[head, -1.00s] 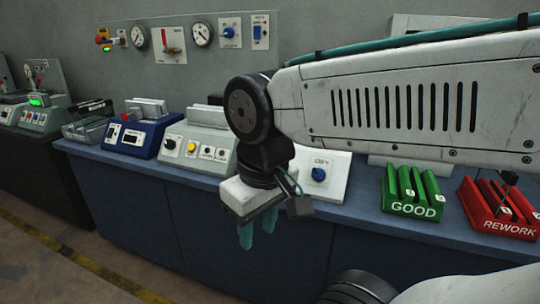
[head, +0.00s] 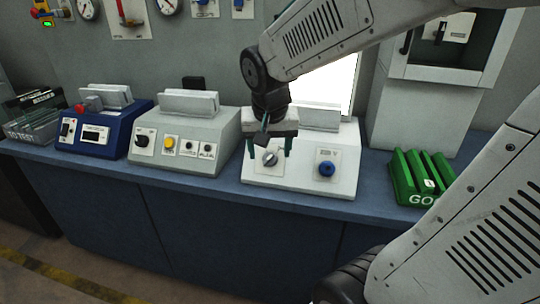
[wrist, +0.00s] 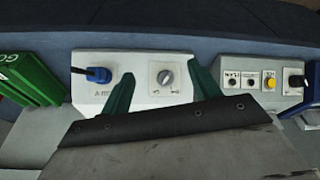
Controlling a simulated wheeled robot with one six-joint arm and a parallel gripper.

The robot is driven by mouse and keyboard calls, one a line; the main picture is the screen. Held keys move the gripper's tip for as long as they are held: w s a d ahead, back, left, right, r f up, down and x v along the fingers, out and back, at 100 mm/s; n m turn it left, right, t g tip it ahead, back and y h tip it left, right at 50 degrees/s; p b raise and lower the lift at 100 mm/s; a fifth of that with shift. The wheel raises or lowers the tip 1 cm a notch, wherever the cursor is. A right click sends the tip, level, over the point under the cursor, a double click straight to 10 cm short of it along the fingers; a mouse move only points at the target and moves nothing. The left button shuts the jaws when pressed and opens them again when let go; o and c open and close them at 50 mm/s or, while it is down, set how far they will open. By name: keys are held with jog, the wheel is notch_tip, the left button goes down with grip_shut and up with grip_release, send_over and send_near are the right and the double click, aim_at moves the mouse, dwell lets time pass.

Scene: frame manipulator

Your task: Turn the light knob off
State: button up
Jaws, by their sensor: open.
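A white control box (head: 300,178) on the bench carries a silver knob (head: 269,158) on its left and a blue knob (head: 326,169) on its right. A bright white panel (head: 340,88) glows behind the box. My gripper (head: 270,147) is open just in front of the silver knob, with a teal finger on each side of it. In the wrist view the silver knob (wrist: 166,77) lies between the spread fingers (wrist: 163,88), and the blue knob (wrist: 98,75) is outside them. I cannot tell whether either finger touches the knob.
A grey box (head: 185,150) with a yellow button and a blue box (head: 100,135) stand to the left. A green GOOD bin (head: 405,185) and a white cabinet (head: 420,110) stand to the right. The bench front (head: 200,205) is clear.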

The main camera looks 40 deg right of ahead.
aim_at(269, 155)
jog(key=w+d+f+m, duration=0.1)
jog(key=w+d+f, duration=0.2)
jog(key=f, duration=0.1)
jog(key=w+d+f+m, duration=0.1)
jog(key=w+d+f, duration=0.2)
jog(key=w+f, duration=0.1)
jog(key=w+d+f+m, duration=0.2)
jog(key=w+f, duration=0.1)
jog(key=w, duration=0.1)
jog(key=shift+w+d+f+t+h, duration=0.2)
jog(key=shift+d+f+t+h, duration=0.2)
jog(key=c, duration=1)
